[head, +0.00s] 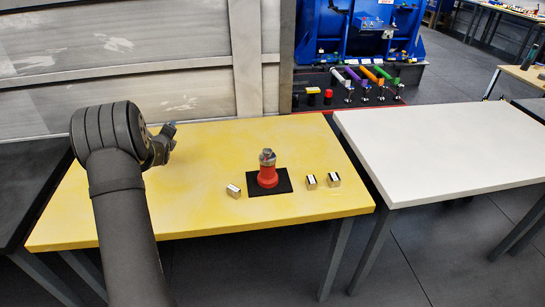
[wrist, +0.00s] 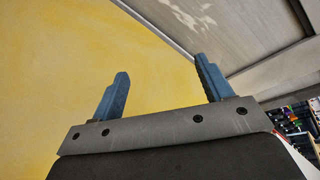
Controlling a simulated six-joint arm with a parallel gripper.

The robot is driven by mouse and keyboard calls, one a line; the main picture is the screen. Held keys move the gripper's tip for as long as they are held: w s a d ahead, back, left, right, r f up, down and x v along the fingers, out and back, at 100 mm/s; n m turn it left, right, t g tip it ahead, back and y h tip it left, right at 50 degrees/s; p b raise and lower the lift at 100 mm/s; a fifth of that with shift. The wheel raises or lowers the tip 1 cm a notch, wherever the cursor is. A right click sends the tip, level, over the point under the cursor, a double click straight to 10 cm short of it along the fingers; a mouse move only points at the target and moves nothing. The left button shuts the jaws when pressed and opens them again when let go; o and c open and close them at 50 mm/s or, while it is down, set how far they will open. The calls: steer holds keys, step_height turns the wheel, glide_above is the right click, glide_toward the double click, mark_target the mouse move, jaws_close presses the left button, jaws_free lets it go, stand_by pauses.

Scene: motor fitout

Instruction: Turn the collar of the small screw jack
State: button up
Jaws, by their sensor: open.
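The small screw jack (head: 268,172) stands upright on a black mat (head: 285,180) on the yellow table. It has a red body and a grey metal upper part, where the collar seems to be, but it is too small to tell in detail. My gripper (head: 172,126) is over the left back of the table, apart from the jack and to its left. In the wrist view my gripper (wrist: 163,82) shows two blue fingers wide apart with nothing between them. The jack is not in the wrist view.
A small metal block (head: 233,191) lies left of the mat, and two more, one (head: 311,182) and another (head: 333,180), lie right of it. The yellow table (head: 215,150) is otherwise clear. A panelled wall (head: 130,60) rises behind it. A white table (head: 440,150) stands to the right.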

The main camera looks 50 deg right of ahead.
steer(key=s+d+r+m+g+h, duration=0.1)
steer(key=s+m+g+h, duration=0.1)
steer(key=s+m+h, duration=0.4)
steer(key=m+g, duration=1.7)
steer(key=m, duration=0.2)
glide_toward(272, 154)
steer(key=x, duration=0.7)
steer(key=f+x, duration=0.1)
steer(key=x, duration=0.2)
steer(key=shift+s+d, duration=0.1)
steer(key=c, duration=1)
steer(key=shift+m+g, duration=0.5)
steer(key=shift+g, duration=0.1)
